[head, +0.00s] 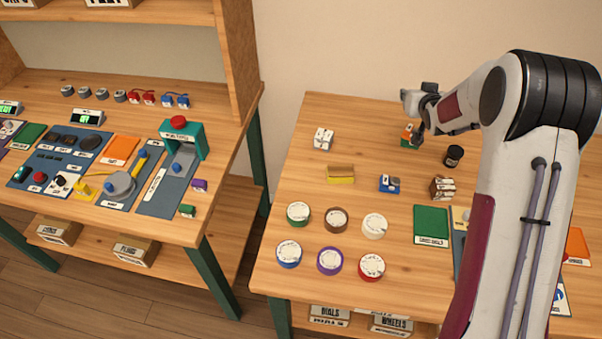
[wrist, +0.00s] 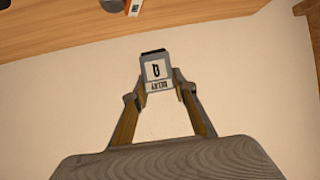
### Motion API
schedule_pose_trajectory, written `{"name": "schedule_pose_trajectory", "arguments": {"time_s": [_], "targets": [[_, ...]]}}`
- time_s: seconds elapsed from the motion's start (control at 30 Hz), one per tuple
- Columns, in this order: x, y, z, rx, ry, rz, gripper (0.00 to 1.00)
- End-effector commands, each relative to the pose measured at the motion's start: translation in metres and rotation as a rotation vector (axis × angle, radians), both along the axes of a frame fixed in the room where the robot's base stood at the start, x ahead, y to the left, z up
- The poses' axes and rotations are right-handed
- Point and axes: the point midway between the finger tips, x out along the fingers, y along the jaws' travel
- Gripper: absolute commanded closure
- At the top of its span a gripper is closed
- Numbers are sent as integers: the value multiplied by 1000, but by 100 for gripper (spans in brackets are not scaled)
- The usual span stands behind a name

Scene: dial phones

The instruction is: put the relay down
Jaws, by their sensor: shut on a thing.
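My gripper (wrist: 158,94) is shut on the relay (wrist: 156,70), a small grey block with a dark end and a white face. Its printing appears upside down in the wrist view. The relay sits between both fingertips, with pale wall behind it. In the head view my arm reaches over the back of the right-hand table (head: 290,215).
A black jar (head: 453,156), a yellow holder (head: 340,174), a blue block (head: 389,183) and a white block (head: 323,139) stand around. Several round dials (head: 330,261) fill the front left. A green pad (head: 431,226) lies to their right. Bare wood separates these things.

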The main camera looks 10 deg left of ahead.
Motion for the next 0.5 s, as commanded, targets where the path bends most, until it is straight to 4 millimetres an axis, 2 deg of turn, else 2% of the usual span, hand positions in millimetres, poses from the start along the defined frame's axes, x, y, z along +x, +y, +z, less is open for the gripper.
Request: {"name": "schedule_pose_trajectory", "arguments": {"time_s": [0.03,0.1,0.27,0.5], "targets": [[-5,19,1,-1,-1,34,96],[-12,42,1,0,0,74,96],[-32,93,1,-1,0,174,96],[-72,164,-1,-1,0,328,96]]}}
